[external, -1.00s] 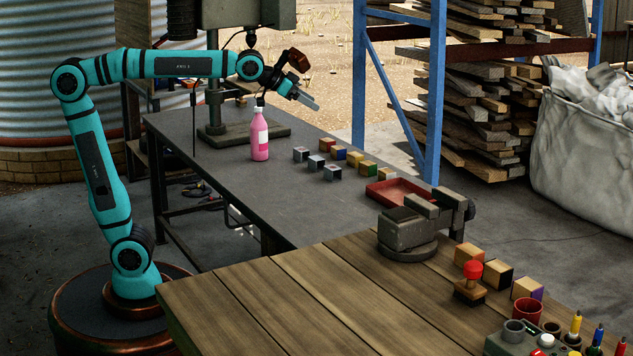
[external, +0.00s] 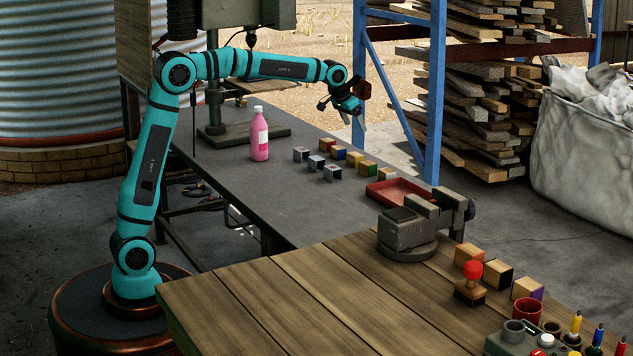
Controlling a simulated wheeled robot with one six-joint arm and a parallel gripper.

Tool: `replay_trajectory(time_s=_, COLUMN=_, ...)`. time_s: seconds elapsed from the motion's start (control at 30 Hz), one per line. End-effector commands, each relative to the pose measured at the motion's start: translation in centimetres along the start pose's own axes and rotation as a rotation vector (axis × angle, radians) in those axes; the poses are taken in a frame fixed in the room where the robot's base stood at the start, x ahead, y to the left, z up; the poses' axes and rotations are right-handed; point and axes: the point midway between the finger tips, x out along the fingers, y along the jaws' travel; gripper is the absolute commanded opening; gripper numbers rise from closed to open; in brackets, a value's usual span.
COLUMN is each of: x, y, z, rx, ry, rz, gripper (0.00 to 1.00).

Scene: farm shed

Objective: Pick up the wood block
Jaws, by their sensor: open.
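Several small blocks stand in two rows on the grey table. The front row has grey blocks (external: 316,162); the back row has wood-toned blocks with coloured faces, among them a red one (external: 327,144), a blue one (external: 338,152), a yellow one (external: 354,159) and a green one (external: 368,167). Larger wood-toned blocks (external: 498,274) stand on the plank bench at the right. I cannot tell which is the wood block of the task. My gripper (external: 361,118) is open and empty, pointing down in the air, above and apart from the small blocks in the picture.
A pink bottle (external: 259,136) stands left of the small blocks. A red tray (external: 399,190) lies to their right, beside a grey vise (external: 410,232). A red-knobbed stamp (external: 470,284) and a red cup (external: 527,311) are on the plank bench. The grey table's front is clear.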

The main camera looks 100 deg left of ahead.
Motion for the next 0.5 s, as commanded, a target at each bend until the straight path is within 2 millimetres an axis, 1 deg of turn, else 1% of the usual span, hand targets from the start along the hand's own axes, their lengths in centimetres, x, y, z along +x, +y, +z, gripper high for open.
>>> replay_trajectory(time_s=0.03, x=1.3, y=-1.2, z=-0.5, rx=-0.015, ry=-0.019, rz=-0.009, gripper=0.80)
replay_trajectory(time_s=0.1, x=2.5, y=-2.3, z=-0.8, rx=-0.028, ry=-0.040, rz=-0.017, gripper=0.80)
replay_trajectory(time_s=0.2, x=3.5, y=-3.4, z=-1.1, rx=-0.041, ry=-0.058, rz=-0.025, gripper=0.80)
replay_trajectory(time_s=0.37, x=4.8, y=-3.8, z=-1.2, rx=-0.046, ry=-0.067, rz=-0.028, gripper=0.80)
replay_trajectory(time_s=0.5, x=7.0, y=-3.8, z=-1.0, rx=-0.046, ry=-0.069, rz=-0.028, gripper=0.80)
